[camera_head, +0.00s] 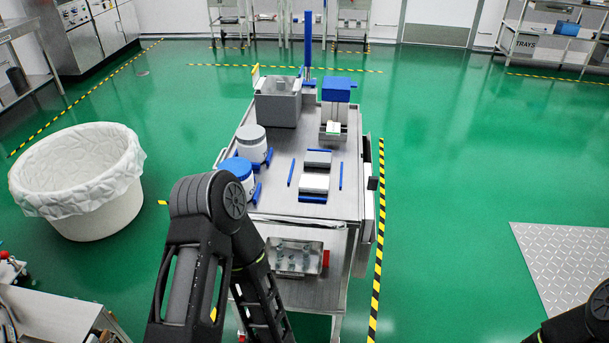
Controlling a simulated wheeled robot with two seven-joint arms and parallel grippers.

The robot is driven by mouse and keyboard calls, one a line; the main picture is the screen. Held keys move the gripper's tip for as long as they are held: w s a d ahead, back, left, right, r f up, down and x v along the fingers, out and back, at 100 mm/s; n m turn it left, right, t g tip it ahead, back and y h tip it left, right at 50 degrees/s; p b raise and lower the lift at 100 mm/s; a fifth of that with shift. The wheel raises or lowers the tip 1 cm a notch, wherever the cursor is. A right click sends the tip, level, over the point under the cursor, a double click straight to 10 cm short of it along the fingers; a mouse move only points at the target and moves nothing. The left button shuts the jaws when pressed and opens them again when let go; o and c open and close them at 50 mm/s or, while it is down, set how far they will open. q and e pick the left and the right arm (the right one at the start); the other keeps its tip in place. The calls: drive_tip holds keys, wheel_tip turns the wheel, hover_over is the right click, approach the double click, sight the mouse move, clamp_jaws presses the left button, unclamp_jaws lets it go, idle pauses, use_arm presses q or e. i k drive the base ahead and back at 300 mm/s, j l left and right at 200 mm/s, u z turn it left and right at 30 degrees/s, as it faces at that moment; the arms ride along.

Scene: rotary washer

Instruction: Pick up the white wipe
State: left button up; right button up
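A white flat block (315,183), which may be the white wipe, lies in a blue holder on the steel cart (270,205). A similar greyer block (318,158) lies just behind it. A smaller white piece (333,127) shows in the tray under a blue-topped dispenser; I cannot tell for certain which is the wipe. My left arm rises in front of the cart and bends down past its near left corner; its gripper is out of view. Only a dark part of my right arm shows at the lower right corner, with no gripper visible.
Two white tubs (252,144) stand on the cart's left side, the nearer with a blue lid (237,167). A grey bin (278,104) and the blue-topped dispenser (337,90) stand at its back. A large lined bin (95,212) is left.

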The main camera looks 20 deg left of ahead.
sight(310, 184)
drive_tip(key=l+u, duration=0.1)
drive_tip(key=u, duration=0.3)
drive_tip(key=l+u, duration=0.15)
drive_tip(key=u, duration=0.3)
drive_tip(key=l+u, duration=0.15)
drive_tip(key=u, duration=0.25)
drive_tip(key=l+u, duration=0.15)
drive_tip(key=u, duration=0.3)
